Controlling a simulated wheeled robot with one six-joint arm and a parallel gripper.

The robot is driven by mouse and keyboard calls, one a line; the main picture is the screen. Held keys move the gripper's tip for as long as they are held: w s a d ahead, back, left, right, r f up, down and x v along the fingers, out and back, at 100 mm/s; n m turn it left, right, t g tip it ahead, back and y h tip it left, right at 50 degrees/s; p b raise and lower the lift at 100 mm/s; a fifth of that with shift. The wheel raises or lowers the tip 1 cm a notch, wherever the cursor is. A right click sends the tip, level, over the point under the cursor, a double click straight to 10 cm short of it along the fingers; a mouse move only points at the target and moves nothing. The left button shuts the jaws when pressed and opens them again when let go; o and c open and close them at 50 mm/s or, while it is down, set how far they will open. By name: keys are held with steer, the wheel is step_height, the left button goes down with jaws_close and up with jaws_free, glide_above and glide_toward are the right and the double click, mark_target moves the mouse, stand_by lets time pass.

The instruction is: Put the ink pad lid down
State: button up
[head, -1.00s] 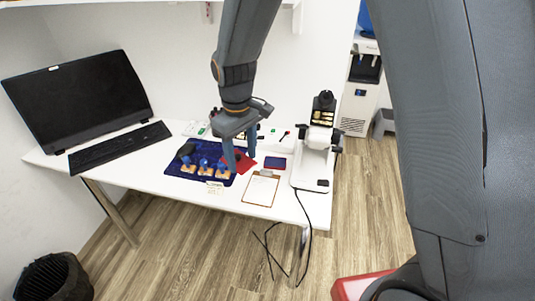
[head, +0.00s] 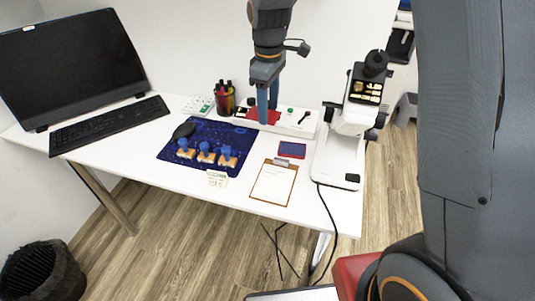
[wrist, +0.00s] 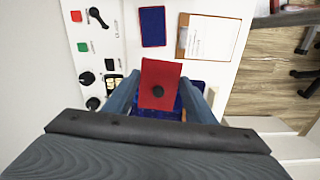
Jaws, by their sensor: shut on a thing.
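The ink pad lid (head: 260,115) is a red flat plate; in the wrist view the lid (wrist: 160,76) shows a dark round knob. My gripper (head: 267,118) is shut on it, and in the wrist view my gripper's fingers (wrist: 160,98) stand on both sides of it. The lid appears in front of the white control panel; its exact height is unclear. The ink pad (head: 292,149), blue with a red edge, lies uncovered on the table to the right and nearer; it also shows in the wrist view (wrist: 152,27).
A blue mat (head: 222,132) bears several blue-handled stamps and a dark mouse. A clipboard (head: 273,184) lies before the ink pad. A white machine (head: 335,165) stands at right. The white control panel (head: 308,123) and a pen cup (head: 225,100) are behind.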

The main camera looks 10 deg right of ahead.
mark_target(273, 111)
steer(key=shift+w+d+f+n+b, duration=0.6)
steer(key=shift+w+d+f+b, duration=0.25)
steer(key=shift+w+b, duration=0.15)
steer(key=shift+f, duration=0.25)
step_height(273, 111, down, 9)
steer(key=shift+f+p, duration=0.2)
steer(key=shift+p, duration=0.55)
steer(key=shift+f, duration=0.1)
steer(key=shift+f, duration=0.35)
steer(key=o, duration=1)
